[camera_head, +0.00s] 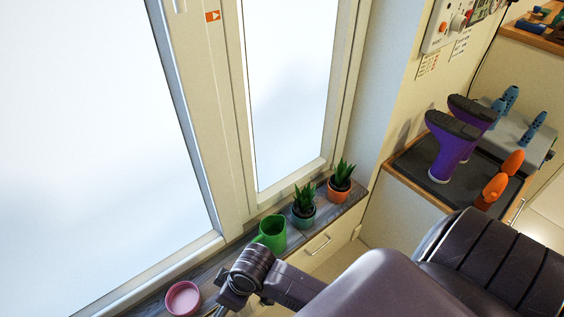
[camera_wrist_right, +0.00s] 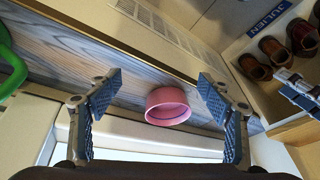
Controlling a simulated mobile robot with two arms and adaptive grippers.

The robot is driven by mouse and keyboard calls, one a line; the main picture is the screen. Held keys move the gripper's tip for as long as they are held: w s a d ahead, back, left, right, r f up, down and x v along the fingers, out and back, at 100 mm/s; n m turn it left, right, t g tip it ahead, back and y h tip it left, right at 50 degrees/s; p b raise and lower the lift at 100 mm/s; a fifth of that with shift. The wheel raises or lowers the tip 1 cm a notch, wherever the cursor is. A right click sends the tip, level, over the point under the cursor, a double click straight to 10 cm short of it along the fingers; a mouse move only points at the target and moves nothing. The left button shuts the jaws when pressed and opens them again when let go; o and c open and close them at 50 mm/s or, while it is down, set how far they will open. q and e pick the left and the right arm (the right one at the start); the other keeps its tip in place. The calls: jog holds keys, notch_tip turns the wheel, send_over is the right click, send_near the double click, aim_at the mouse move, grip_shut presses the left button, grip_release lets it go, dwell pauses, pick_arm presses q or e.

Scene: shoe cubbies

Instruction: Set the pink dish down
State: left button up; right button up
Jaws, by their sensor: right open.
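The pink dish (camera_head: 183,299) rests on the grey wooden window sill (camera_head: 226,262), at the bottom edge of the head view. In the right wrist view the same pink dish (camera_wrist_right: 168,106) sits upright on the wood, between the spread fingers. My right gripper (camera_wrist_right: 160,83) is open, with visible space between each blue pad and the dish. In the head view my right arm comes in from the right and its fingers are mostly hidden at the bottom edge.
A green mug (camera_head: 271,234) stands on the sill right of the dish, beside potted plants (camera_head: 303,206) and (camera_head: 340,183). Windows rise behind the sill. Purple boots (camera_head: 447,150) stand on a dark tray at right. A cubby with shoes (camera_wrist_right: 287,50) shows in the wrist view.

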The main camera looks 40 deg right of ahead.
jog(key=s+d+f+m+h, duration=0.3)
jog(key=s+d, duration=0.6)
jog(key=d, duration=0.3)
jog(key=shift+s+f+m, duration=0.4)
jog(key=shift+f+m, duration=0.2)
jog(key=shift+f, duration=0.25)
jog(key=shift+a, duration=0.1)
